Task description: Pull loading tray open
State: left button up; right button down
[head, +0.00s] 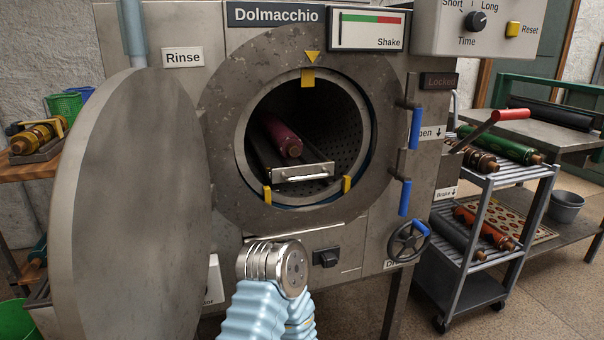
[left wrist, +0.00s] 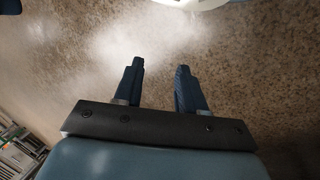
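The loading tray (head: 304,174) is a metal tray inside the round drum opening of the washing machine (head: 226,220). Its front edge, with a handle-like bar, faces out near the bottom of the opening. A rolled dark-pink rug (head: 283,135) lies on the tray and reaches back into the drum. The round grey door (head: 130,190) is swung open to the left. My left gripper (left wrist: 160,64) shows in the left wrist view, its two dark fingers apart with nothing between them, over bare floor. My right gripper is not in view.
One of my arms, in a blue sleeve, rises in front of the machine below the opening. Blue-handled latches (head: 415,128), a handwheel (head: 408,240) and a red-handled lever (head: 497,117) are on the right. A cart (head: 481,238) with rolled rugs stands further right.

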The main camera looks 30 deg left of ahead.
aim_at(309, 177)
pick_arm(q)
jog(key=w+a+m+y+b, duration=0.35)
jog(key=w+a+m, duration=0.25)
jog(key=w, duration=0.5)
jog(key=w+a+r+m+t+y+b, duration=0.4)
jog(key=w+r, duration=0.9)
jog(key=r, duration=0.1)
jog(key=w+a+r+m+t+y+b, duration=0.1)
jog(key=w+r+t+y, duration=0.1)
jog(key=r, duration=0.7)
jog(key=w+a+r+t+y+b, duration=0.1)
jog(key=w+r+y, duration=0.1)
jog(key=r, duration=0.7)
jog(key=s+a+r+n+t+y+b, duration=0.15)
jog(key=s+r, duration=0.25)
jog(key=r, duration=0.8)
jog(key=s+a+r+t+y+b, duration=0.1)
jog(key=s+r+y, duration=0.25)
jog(key=r, duration=0.85)
jog(key=shift+h, duration=0.35)
jog(key=x, duration=1.3)
jog(key=shift+w+a+p, duration=0.2)
jog(key=shift+a+p, duration=0.15)
jog(key=shift+a, duration=0.05)
